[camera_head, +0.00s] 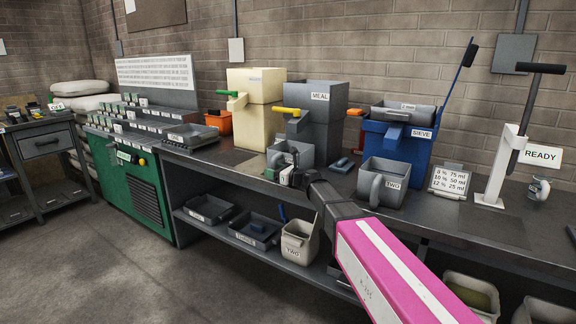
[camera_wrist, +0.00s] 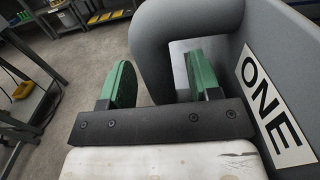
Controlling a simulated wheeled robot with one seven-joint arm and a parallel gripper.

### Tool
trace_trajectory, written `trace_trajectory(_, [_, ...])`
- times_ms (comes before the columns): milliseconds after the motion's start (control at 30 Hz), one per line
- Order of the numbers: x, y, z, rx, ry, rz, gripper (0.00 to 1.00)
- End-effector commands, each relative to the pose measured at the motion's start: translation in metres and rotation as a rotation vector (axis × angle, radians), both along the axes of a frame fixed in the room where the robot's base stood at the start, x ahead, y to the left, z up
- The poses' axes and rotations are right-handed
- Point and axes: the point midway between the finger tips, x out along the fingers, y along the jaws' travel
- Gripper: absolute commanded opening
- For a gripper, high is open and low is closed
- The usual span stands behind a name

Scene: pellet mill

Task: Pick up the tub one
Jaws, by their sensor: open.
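Tub one (camera_head: 299,152) is a grey tub on the bench below the grey MEAL hopper, partly hidden by my gripper (camera_head: 289,177). In the wrist view the tub (camera_wrist: 288,50) fills the right side, with its ONE label and its thick grey handle (camera_wrist: 152,50). My gripper (camera_wrist: 160,88) is open, with two green fingers. The upright part of the handle shows between the fingers, and the right finger appears within the handle's loop. I cannot tell whether either finger touches it. The tub stands upright.
Tub TWO (camera_head: 382,180) stands to the right, in front of the blue SIEVE (camera_head: 403,149). The MEAL hopper (camera_head: 318,110) and a cream hopper (camera_head: 262,100) stand behind. A lower shelf holds trays and another tub marked TWO (camera_head: 298,241). A small blue object (camera_head: 343,165) lies between the tubs.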

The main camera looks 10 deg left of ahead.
Motion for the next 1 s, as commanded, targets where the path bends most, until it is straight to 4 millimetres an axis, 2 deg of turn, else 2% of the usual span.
trace_trajectory(100, [0.0067, 0.015, 0.0, 0.0, 0.0, 0.002, 0.57])
trace_trajectory(367, [0.0063, 0.0165, 0.0002, 0.0, 0.0, 0.001, 0.57])
trace_trajectory(533, [0.0064, 0.0164, 0.0002, 0.0, 0.0, 0.001, 0.02])
trace_trajectory(867, [0.0062, 0.0164, 0.0016, 0.0, -0.002, 0.001, 0.0])
trace_trajectory(1000, [0.0062, 0.0164, 0.0081, 0.0, -0.004, 0.001, 0.0])
